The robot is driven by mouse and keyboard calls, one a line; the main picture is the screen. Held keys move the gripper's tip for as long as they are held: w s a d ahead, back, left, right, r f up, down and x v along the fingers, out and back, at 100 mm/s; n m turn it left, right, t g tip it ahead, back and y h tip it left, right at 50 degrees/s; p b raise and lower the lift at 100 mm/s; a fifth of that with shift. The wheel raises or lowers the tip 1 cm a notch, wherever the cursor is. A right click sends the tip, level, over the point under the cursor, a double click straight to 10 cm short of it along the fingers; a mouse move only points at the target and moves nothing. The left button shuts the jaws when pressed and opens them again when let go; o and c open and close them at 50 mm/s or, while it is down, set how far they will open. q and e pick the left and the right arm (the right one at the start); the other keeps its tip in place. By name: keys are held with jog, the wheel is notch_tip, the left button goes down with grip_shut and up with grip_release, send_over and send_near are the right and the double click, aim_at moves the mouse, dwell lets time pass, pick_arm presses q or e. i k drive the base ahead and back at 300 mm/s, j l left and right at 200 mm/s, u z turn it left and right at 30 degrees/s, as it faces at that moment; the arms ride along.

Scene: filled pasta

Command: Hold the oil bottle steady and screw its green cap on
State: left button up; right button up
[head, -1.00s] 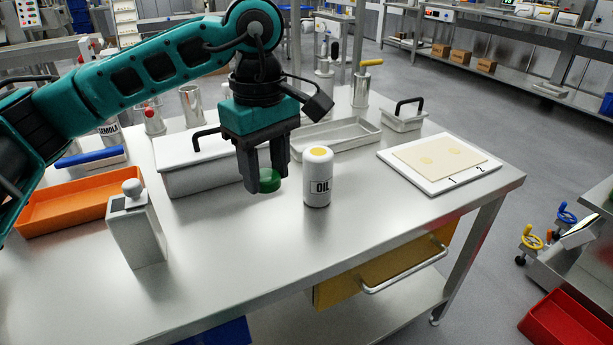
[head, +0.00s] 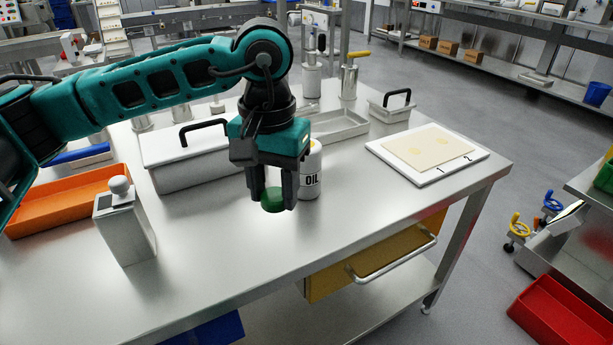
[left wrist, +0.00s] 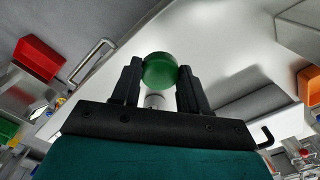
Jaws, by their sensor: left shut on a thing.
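The white oil bottle (head: 311,178) stands upright on the steel table, its label partly covered by my left gripper. My left gripper (head: 272,200) is shut on the green cap (head: 271,203) and holds it in front of and a little left of the bottle in the head view. In the left wrist view the green cap (left wrist: 159,71) sits between the two dark fingertips (left wrist: 157,82). A small pale part, perhaps the bottle, shows between the fingers below it. My right gripper is not in view.
A white lidded box (head: 190,160) and an orange tray (head: 60,203) lie to the left. A grey dispenser with a knob (head: 125,232) stands at front left. A white board with a pasta sheet (head: 385,155) lies at right. The table's front middle is clear.

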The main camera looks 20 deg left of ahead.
aim_at(310, 170)
jog(key=i+l, duration=0.2)
jog(key=l, duration=0.2)
jog(key=i+l, duration=0.2)
jog(key=l, duration=0.15)
jog(key=i+l, duration=0.15)
jog(key=l, duration=0.25)
jog(key=u, duration=1.3)
jog(key=l, duration=0.1)
